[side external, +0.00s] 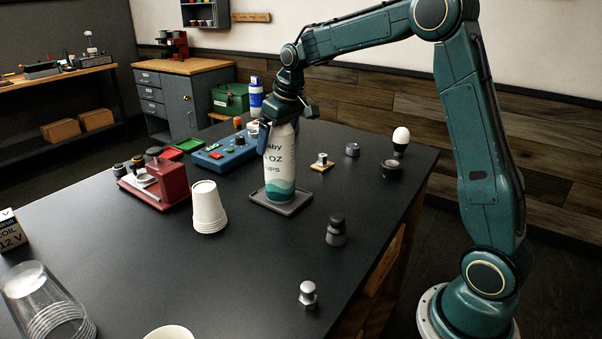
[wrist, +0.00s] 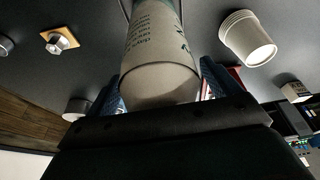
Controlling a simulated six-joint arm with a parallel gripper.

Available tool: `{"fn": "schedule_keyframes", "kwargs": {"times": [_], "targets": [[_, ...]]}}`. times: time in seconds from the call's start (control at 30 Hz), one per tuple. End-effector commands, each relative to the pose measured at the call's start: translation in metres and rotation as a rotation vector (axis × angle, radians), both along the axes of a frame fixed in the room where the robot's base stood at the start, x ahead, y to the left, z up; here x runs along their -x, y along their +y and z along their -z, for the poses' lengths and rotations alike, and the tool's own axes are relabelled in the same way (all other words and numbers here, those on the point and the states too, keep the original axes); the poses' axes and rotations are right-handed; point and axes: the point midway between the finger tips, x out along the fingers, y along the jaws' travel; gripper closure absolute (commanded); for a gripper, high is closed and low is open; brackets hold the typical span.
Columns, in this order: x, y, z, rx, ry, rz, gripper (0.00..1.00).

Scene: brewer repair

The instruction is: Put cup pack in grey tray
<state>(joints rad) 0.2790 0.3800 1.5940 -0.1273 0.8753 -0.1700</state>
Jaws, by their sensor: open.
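The cup pack (side external: 279,167) is a tall white cylinder with teal lettering and a teal wave at its foot. It stands upright on the small grey tray (side external: 294,207), which shows around its base. My gripper (side external: 279,136) is open at the top of the pack, with its fingers on either side of it. In the wrist view the pack (wrist: 158,55) lies between the two blue fingers of my gripper (wrist: 160,88). Whether the fingers touch the pack I cannot tell. The pack's upper end is partly hidden by my gripper in the side view.
A stack of white cups (side external: 208,208) and a red machine (side external: 162,183) stand left of the tray. A blue control box (side external: 225,152) is behind. A dark weight (side external: 336,230) and a metal knob (side external: 308,294) stand at the front right. Clear cups (side external: 45,300) lie front left.

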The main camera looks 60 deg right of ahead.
Motion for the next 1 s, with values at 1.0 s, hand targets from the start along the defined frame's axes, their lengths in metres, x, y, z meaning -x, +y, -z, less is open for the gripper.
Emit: {"fn": "schedule_keyframes", "kwargs": {"times": [1.0], "targets": [[0.031, 0.0, -0.106, 0.0, -0.002, 0.001, 0.11]]}}
